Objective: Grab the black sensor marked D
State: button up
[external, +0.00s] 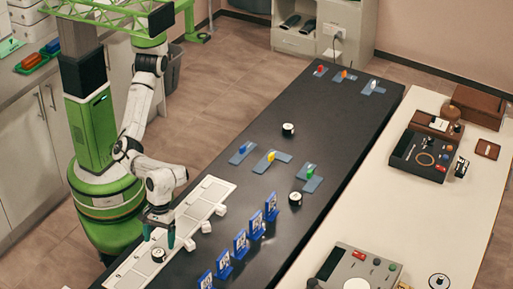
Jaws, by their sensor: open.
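My gripper (159,236) is open, with its teal fingers pointing down over the white strip (127,274) at the near left of the dark table. A small round black sensor with a white top (158,255) sits on the strip just below and in front of the fingers; I cannot tell whether they touch it. Two similar sensors stand on the dark table, one near the middle (288,129) and one further right (295,198). The marks on their tops are too small to read, so I cannot tell which is D.
A row of blue card stands (240,244) lines the near part of the dark table (330,110). White blocks (190,244) stick out from the strip's right side. Coloured pieces on blue-grey plates (271,157) lie further back. A white table (440,220) with instruments stands at right.

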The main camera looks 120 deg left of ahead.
aim_at(158, 252)
jog(key=x, duration=0.5)
jog(key=shift+s+a+f, duration=0.1)
jog(key=shift+s+a, duration=0.1)
jog(key=shift+s, duration=0.2)
jog(key=c, duration=1.2)
